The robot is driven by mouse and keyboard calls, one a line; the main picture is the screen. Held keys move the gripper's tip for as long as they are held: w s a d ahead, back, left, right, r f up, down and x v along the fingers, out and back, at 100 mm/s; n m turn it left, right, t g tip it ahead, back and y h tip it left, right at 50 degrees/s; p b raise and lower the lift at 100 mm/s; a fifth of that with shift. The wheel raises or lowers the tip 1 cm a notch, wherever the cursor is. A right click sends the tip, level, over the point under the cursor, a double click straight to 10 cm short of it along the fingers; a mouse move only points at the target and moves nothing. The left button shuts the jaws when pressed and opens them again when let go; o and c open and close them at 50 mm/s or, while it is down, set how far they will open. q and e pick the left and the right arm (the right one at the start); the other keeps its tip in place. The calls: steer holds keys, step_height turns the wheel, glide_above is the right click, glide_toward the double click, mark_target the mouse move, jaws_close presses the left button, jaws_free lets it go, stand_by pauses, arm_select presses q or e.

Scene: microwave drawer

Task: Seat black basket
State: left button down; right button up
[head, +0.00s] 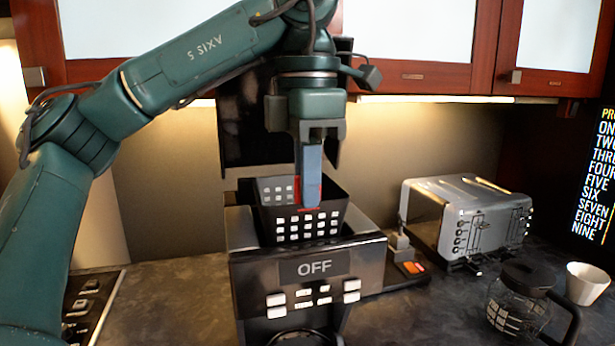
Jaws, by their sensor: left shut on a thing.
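Red shows along the finger's edge and tip. The other finger is mostly hidden. My right gripper is not in view.
A silver toaster (465,215) stands to the right on the dark counter. A glass carafe (520,300) and a white cup (585,283) are at the front right. A device with buttons (90,305) lies at the left. Wooden cabinets (425,75) hang above.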

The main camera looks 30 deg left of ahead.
mark_target(307, 216)
arm_select(q)
steer(key=shift+f, duration=0.35)
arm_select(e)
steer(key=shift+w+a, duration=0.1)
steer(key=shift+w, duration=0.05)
arm_select(q)
steer(key=shift+f+b, duration=0.65)
steer(key=shift+b, duration=0.05)
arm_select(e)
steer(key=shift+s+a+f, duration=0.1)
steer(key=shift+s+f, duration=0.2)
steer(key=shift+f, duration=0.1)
arm_select(q)
steer(key=shift+f+b, duration=0.4)
steer(key=shift+f, duration=0.1)
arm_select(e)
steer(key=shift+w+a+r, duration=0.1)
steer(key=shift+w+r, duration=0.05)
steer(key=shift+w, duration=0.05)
arm_select(q)
steer(key=shift+f+b, duration=0.55)
steer(key=shift+f, duration=0.2)
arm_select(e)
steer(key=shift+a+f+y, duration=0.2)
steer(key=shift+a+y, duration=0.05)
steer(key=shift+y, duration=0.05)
